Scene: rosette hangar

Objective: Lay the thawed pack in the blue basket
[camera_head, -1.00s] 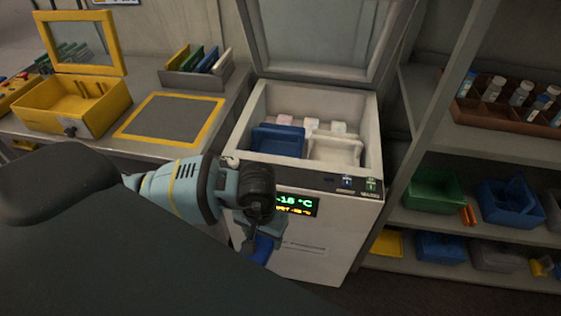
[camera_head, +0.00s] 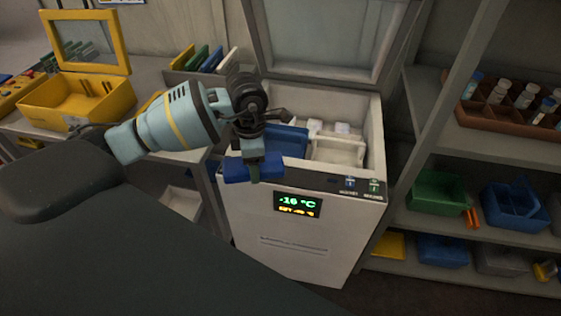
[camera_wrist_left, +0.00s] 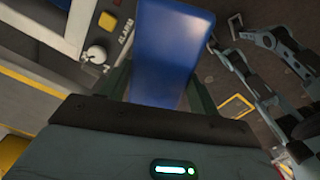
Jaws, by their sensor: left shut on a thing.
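My left gripper (camera_head: 256,166) is shut on a blue pack (camera_head: 240,169), held at the front left edge of the open freezer (camera_head: 300,240), about rim height. The pack also fills the top middle of the left wrist view (camera_wrist_left: 164,45), between the fingers. The blue basket (camera_head: 290,140) stands inside the freezer at the left, just behind my gripper, which hides part of it. My right arm's dark links show at the right of the left wrist view; its fingers are too unclear there to tell their state.
A white basket (camera_head: 338,149) with pale packs behind it stands right of the blue one. A bench with a yellow box (camera_head: 75,100) is at left, shelves with bins (camera_head: 437,192) at right.

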